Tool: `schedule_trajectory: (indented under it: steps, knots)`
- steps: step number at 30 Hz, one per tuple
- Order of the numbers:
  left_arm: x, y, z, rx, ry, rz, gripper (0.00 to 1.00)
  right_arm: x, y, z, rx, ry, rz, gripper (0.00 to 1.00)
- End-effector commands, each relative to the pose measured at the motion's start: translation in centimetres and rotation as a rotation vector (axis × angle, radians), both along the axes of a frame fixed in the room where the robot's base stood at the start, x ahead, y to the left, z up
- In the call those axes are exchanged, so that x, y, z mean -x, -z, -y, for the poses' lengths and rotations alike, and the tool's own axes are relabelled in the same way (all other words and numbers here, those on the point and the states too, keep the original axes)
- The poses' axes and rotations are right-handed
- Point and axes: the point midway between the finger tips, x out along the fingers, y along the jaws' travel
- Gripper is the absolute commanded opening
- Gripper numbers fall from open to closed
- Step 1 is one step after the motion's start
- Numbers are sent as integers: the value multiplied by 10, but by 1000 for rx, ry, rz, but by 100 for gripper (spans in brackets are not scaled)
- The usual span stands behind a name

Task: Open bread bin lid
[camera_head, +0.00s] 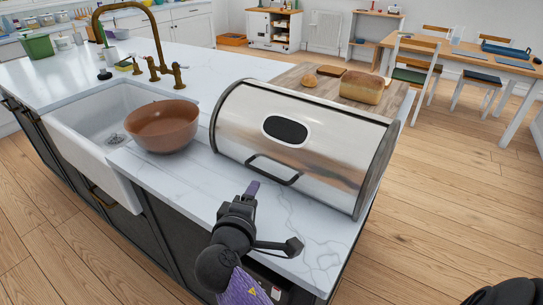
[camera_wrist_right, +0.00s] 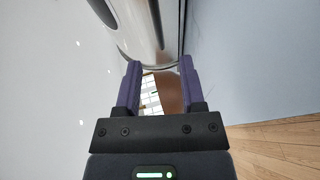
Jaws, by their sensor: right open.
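The bread bin (camera_head: 300,135) is a steel roll-top box with dark end panels on the white counter. Its curved lid looks closed, with a dark bar handle (camera_head: 274,171) low on the front and a black oval window. My right gripper (camera_head: 252,189) is open and empty in front of the bin, near and slightly below-left of the handle and apart from it. In the right wrist view, the two purple fingers (camera_wrist_right: 159,82) stand apart with nothing held, and the shiny curved metal (camera_wrist_right: 138,30) of the bin shows beyond them. My left gripper is out of view.
A brown bowl (camera_head: 163,126) stands left of the bin, beside the white sink (camera_head: 75,138) and brass tap. The counter (camera_head: 180,188) in front of the bin is clear.

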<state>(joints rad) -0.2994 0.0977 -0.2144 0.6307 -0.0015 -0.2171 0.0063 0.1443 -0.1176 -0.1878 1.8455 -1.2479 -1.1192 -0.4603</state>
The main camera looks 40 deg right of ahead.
Motion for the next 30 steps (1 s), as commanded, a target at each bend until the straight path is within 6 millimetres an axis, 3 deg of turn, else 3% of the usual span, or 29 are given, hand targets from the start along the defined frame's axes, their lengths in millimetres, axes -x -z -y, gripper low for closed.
schedule_trajectory:
  steps: [4,15,25,30]
  knots:
    - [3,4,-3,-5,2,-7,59,-10,3,11,5,4,2,51]
    - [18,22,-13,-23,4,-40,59,-61,19,66,2,2,0,51]
    - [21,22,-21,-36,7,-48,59,-66,18,72,0,0,1,51]
    - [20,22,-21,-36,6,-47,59,-66,19,72,0,0,0,15]
